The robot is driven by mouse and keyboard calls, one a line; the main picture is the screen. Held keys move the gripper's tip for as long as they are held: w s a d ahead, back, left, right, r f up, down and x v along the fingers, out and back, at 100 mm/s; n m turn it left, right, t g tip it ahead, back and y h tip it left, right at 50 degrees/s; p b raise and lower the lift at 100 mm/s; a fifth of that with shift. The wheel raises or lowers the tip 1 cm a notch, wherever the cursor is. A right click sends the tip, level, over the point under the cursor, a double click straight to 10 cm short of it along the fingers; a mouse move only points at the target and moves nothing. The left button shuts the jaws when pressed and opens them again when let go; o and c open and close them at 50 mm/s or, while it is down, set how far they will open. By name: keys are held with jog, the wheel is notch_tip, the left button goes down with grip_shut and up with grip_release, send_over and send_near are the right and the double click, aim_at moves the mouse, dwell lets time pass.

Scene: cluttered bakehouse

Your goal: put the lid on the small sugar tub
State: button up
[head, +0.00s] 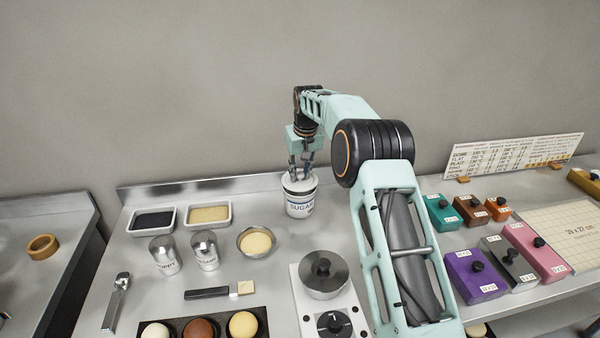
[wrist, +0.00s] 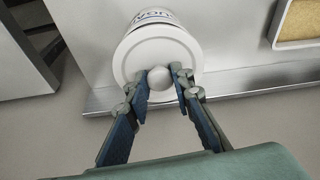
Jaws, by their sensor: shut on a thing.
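The white sugar tub (head: 300,205), with dark "SUGAR" lettering, stands upright on the steel counter towards the back wall. Its side with part of the lettering also shows in the wrist view (wrist: 152,17). The round white lid (wrist: 132,62) with a pale round knob (wrist: 159,78) is over the tub's mouth, and its edge shows in the head view. I cannot tell whether it is fully seated. My gripper (head: 300,176) points down at the tub's top. In the wrist view my gripper (wrist: 163,82) is shut on the knob, one finger on each side.
Two rectangular dishes (head: 208,226), two shakers (head: 205,250) and a small bowl (head: 257,253) stand left of the tub. Coloured boxes (head: 470,275) lie right. Bare counter surrounds the tub.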

jog(key=shift+f+b, duration=0.6)
jog(key=shift+f, duration=0.5)
jog(key=o, duration=1.2)
jog(key=shift+o, duration=0.2)
jog(key=shift+r, duration=0.1)
jog(key=shift+r+p, duration=1.9)
jog(key=shift+r, duration=2.1)
